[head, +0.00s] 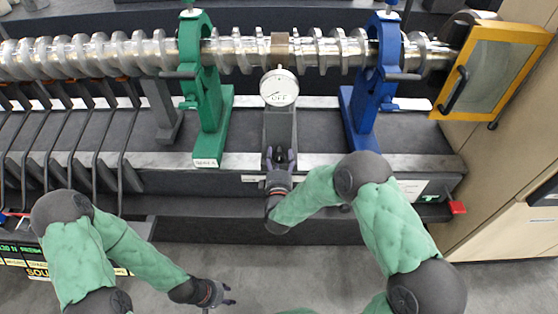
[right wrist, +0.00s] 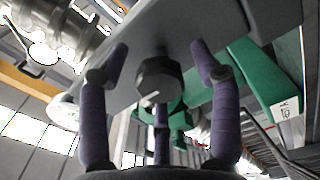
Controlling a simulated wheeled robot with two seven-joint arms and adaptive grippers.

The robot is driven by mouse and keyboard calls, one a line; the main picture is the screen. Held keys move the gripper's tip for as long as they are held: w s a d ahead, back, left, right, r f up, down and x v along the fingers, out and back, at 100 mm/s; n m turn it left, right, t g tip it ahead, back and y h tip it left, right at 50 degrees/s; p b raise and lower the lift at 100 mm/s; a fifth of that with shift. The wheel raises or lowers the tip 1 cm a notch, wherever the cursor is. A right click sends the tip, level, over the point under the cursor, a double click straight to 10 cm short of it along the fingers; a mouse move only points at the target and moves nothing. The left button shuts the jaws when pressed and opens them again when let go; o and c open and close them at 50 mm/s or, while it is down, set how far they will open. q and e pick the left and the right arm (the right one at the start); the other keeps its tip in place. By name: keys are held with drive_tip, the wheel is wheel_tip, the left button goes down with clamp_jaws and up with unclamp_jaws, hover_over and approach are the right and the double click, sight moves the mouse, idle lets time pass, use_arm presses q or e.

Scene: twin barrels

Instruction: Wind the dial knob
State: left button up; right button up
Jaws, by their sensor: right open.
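A white round dial (head: 279,88) with a dark pointer and lettering stands on a grey bracket (head: 279,127) between the green and blue supports. My right gripper (head: 281,153) is open just below the dial at the bracket's lower part. In the right wrist view, a dark faceted knob (right wrist: 160,80) sticks out of a grey plate. The open purple fingers of my right gripper (right wrist: 160,55) stand on either side of it, with gaps visible.
A long metal shaft (head: 140,52) with several lobes runs behind the dial. A green support (head: 205,80) stands left and a blue support (head: 370,90) right. A yellow-framed panel (head: 492,72) is at far right. Several dark levers line the left. The floor in front is clear.

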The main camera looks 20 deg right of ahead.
sight(279, 160)
drive_tip(key=shift+p+v, duration=0.75)
drive_tip(key=shift+v, duration=2.65)
drive_tip(key=shift+r, duration=0.1)
